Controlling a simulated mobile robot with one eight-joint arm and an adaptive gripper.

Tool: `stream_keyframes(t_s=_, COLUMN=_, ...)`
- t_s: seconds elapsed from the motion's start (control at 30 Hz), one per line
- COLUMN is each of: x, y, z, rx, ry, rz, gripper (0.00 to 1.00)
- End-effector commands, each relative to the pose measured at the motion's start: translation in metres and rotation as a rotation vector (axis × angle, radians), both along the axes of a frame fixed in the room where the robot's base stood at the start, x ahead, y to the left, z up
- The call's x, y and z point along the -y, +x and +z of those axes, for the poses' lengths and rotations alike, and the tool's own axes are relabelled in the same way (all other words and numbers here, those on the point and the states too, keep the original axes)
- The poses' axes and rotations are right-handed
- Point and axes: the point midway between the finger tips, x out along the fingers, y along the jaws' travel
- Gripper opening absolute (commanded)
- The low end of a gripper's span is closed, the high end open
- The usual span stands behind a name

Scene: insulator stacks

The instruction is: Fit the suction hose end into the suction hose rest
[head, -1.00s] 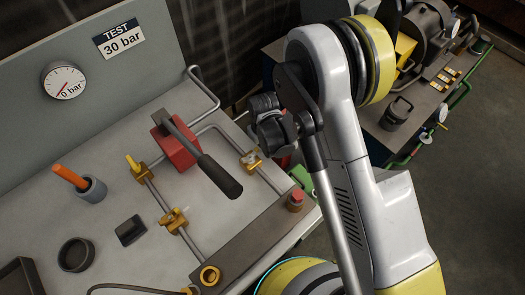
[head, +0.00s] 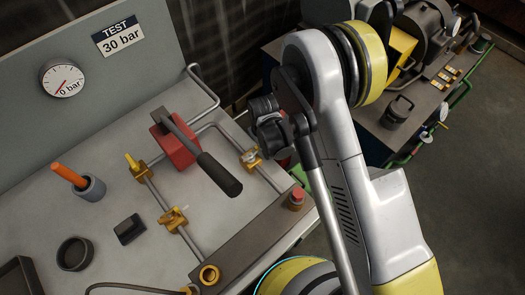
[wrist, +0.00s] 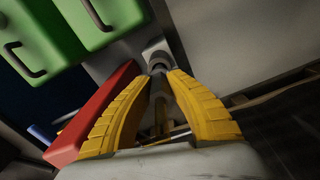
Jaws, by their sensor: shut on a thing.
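My gripper (wrist: 158,78) shows in the wrist view as two yellow ribbed fingers, closed at the tips on a small grey cylindrical piece (wrist: 159,66), which appears to be the suction hose end. A pale grey fitting (wrist: 154,47) lies right at or behind the piece. I cannot tell whether it is the suction hose rest, or whether the two touch. Something thin shows between the fingers, too blurred to name. In the head view my arm hides the gripper and the hose end, and I cannot identify the rest there.
In the wrist view a red bar (wrist: 92,115) lies close by the left finger, with green boxes (wrist: 97,20) beyond. The head view shows a bench with a red hand pump (head: 180,141), a dark ring (head: 75,253) and a gauge (head: 62,78). A machine (head: 425,105) stands at upper right.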

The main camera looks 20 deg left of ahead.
Motion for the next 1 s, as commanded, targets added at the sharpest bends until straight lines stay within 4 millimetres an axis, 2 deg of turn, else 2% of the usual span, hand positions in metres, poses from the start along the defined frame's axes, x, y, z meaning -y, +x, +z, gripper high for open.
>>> stream_keyframes(t_s=1.0, x=0.001, y=-0.001, z=-0.03, rx=0.0, ry=0.0, rz=0.0, gripper=0.0)
